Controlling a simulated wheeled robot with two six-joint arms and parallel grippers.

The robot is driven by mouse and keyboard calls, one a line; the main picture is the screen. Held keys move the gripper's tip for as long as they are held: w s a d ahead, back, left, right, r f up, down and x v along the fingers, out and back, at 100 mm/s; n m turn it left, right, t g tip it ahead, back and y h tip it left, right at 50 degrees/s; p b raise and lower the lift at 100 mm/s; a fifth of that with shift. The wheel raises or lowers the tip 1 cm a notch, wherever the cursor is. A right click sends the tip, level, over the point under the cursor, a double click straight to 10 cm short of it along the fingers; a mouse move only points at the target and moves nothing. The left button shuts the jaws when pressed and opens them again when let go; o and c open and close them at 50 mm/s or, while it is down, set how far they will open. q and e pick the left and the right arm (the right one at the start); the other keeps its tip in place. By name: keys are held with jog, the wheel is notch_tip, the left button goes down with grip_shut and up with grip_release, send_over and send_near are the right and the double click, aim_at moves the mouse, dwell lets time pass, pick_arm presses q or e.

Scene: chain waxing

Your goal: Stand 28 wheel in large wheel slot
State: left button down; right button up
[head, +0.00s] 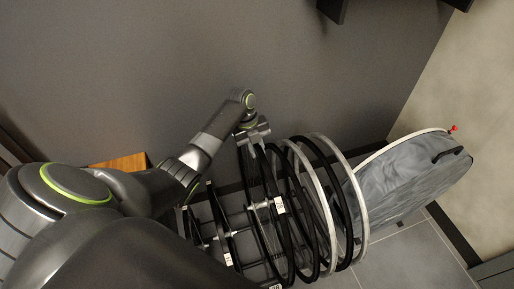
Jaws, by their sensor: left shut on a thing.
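My left gripper (254,132) is shut on the upper rim of a black wheel (256,172) at the left side of a row of upright wheels. That wheel stands roughly upright and slightly tilted, close beside the others, and its lower part is hidden. A white tag (280,205) shows near its hub, but the print is too small to read, so I cannot confirm the 28. The slots under the wheels are hidden by rims and by my arm. My right gripper is not in view.
Several black and pale-rimmed wheels (325,183) stand close together to the right of the held wheel. A grey bag (415,180) with a white edge leans beyond them. An orange-brown wooden piece (120,162) shows at left. Tiled floor (405,255) is clear at lower right.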

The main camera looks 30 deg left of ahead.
pick_arm(q)
notch_tip(320, 180, down, 14)
jog(key=b, duration=1.1)
jog(key=shift+r+b, duration=0.2)
jog(key=shift+b, duration=0.1)
jog(key=shift+s+f, duration=0.15)
jog(key=shift+f, duration=0.3)
jog(key=shift+d, duration=0.2)
jog(key=shift+w+d+b, duration=0.2)
jog(key=shift+w+b, duration=0.15)
jog(key=shift+b, duration=0.05)
jog(key=shift+w+d, duration=0.25)
jog(key=shift+d, duration=0.05)
jog(key=c, duration=1.2)
grip_release()
jog(key=shift+w, duration=0.15)
jog(key=shift+c, duration=0.2)
